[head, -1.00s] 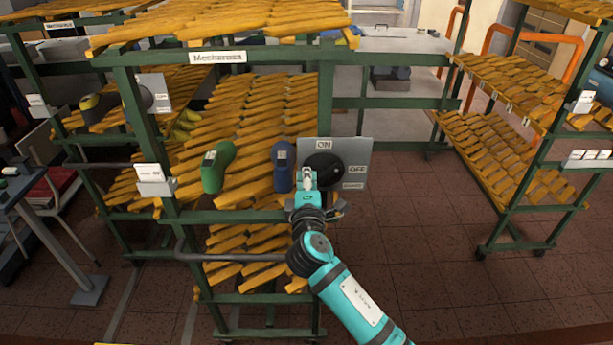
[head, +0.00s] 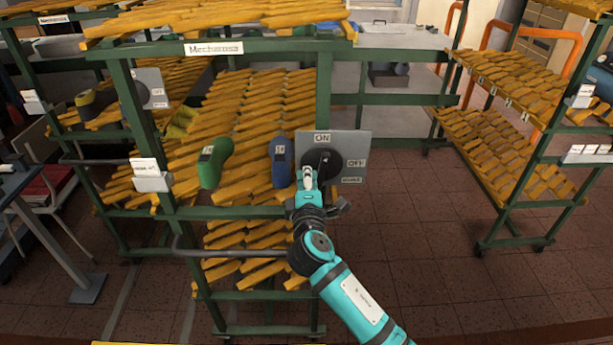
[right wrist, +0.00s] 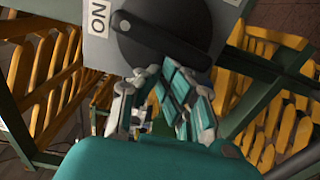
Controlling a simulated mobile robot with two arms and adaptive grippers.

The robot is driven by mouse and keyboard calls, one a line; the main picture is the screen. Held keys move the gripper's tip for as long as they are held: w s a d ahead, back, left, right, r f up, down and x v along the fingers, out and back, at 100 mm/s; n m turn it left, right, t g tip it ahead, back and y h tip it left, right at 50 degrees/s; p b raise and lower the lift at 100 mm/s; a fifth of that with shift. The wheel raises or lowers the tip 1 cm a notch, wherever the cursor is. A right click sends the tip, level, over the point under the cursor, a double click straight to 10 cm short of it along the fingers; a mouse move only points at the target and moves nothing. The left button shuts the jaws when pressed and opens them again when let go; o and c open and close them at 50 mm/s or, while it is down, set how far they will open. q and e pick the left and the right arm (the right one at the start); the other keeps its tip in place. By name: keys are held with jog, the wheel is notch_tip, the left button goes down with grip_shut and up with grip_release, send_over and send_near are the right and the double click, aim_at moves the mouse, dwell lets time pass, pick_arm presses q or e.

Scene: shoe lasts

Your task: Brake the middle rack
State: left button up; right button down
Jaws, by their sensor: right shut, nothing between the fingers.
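The middle rack (head: 228,327) is a green frame with slanted yellow slats and a "Mecherosa" label. On its right side is a grey brake panel (head: 352,148) marked ON at the top and OFF at the right. A round black knob (head: 322,163) sits on the panel; it also shows large in the right wrist view (right wrist: 165,30), its grip bar slanting across it. My right gripper (head: 307,178) is shut and empty, just in front of the knob's lower part. In the right wrist view its fingers (right wrist: 165,105) reach the knob's lower edge; contact is unclear. My left gripper is out of view.
A green shoe last (head: 213,163) and a blue one (head: 281,163) lie on the rack's shelf left of the panel. Another rack (head: 500,225) stands at the right, with clear tiled floor between. A dark bar (head: 225,254) juts out at lower left.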

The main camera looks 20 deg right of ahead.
jog(key=shift+f, duration=0.1)
jog(key=shift+a, duration=0.55)
jog(key=v, duration=0.8)
jog(key=shift+s+p, duration=0.35)
jog(key=shift+s, duration=0.05)
